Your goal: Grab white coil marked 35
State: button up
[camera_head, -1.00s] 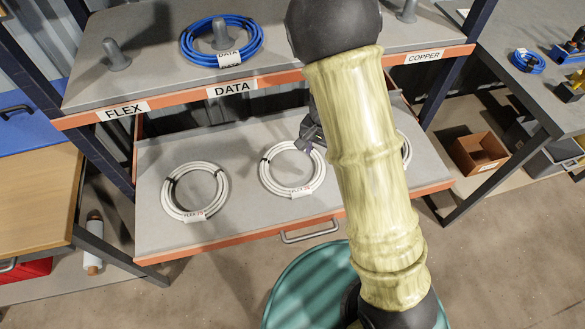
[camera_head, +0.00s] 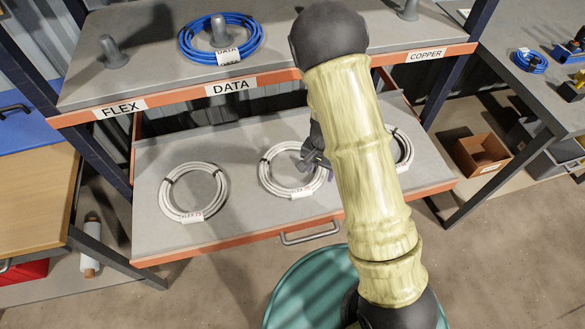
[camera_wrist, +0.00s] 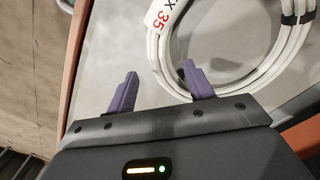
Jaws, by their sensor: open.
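A white coil marked 35 (camera_wrist: 164,58) fills the upper right of the wrist view, its white label with red 35 towards the left. It appears to be the middle coil (camera_head: 264,181) on the pulled-out drawer, lying flat; its label is too small to read surely there. In the head view my gripper (camera_head: 318,160) is over the coil's right side, partly hidden by my arm.
Another white coil (camera_head: 166,205) lies left on the drawer (camera_head: 238,235); a third (camera_head: 407,148) is partly hidden behind my arm. The shelf above holds a blue coil (camera_head: 256,46) around a peg. A handle (camera_head: 310,236) sticks out in front.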

notch_tip(320, 180, down, 3)
jog(key=shift+r, duration=0.2)
jog(key=shift+c, duration=0.4)
jog(key=shift+r, duration=0.1)
grip_shut()
